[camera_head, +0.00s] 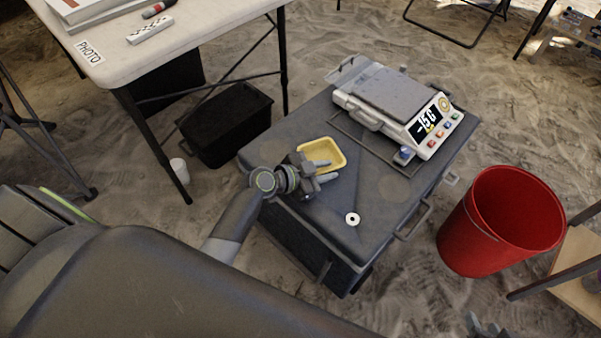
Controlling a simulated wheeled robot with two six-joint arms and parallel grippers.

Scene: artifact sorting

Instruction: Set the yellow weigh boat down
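The yellow weigh boat (333,152) is a shallow rectangular tray, upright and apparently empty, over the left part of the dark case top (385,190). Whether it rests on the lid or hangs just above it is hard to tell. My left gripper (327,172) is at its near side, with one finger over the boat's inside and the other outside the near rim. Whether the fingers pinch the rim is not clear. Part of my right gripper (484,328) shows at the bottom edge, apart from everything, with its fingers mostly cut off.
A white ring (352,218) lies on the lid near the front. A red bucket (490,225) stands at the right. A white table (200,40) and a black crate (228,125) are at the left.

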